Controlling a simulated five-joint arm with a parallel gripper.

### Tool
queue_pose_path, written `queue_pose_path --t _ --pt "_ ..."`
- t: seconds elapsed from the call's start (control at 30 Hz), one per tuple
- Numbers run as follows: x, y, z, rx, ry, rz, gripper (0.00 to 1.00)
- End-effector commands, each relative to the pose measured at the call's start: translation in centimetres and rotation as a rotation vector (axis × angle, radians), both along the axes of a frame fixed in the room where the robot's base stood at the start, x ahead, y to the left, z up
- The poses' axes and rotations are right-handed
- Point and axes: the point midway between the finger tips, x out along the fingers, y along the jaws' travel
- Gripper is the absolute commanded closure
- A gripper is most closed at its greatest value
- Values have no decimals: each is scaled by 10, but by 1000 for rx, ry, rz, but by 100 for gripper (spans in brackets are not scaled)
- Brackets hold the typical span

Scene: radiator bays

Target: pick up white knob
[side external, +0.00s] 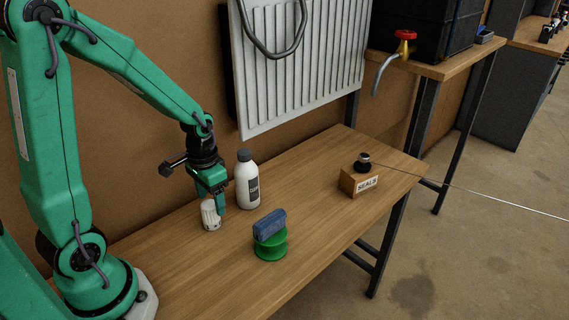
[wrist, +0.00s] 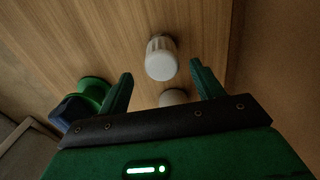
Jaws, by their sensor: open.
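The white knob (side external: 210,216) is a small ribbed cylinder standing upright on the wooden table in the side view. My gripper (side external: 213,198) points down over it, with its fingers close around the knob's upper part, which they partly hide. In the wrist view, the knob (wrist: 161,59) shows its ribbed side and round pale face. It lies ahead of and between the two spread fingertips of my gripper (wrist: 161,70). Clear gaps show on both sides there. The gripper is open and holds nothing.
A white bottle (side external: 247,184) with a grey cap stands close behind the gripper. A green spool (side external: 271,246) carries a blue block (side external: 269,223) to the right. A SEALS box (side external: 359,183) stands farther right. A pale round shape (wrist: 172,98) is partly hidden by my gripper.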

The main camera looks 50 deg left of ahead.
Motion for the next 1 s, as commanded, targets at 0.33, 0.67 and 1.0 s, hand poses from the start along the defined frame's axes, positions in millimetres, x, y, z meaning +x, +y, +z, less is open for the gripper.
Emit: queue_pose_path --t 0.33,0.67,1.0 --pt "0 0 -7 0 0 0 34" --pt "-3 3 -33 -1 5 0 34" --pt "-2 3 -56 0 1 0 34"
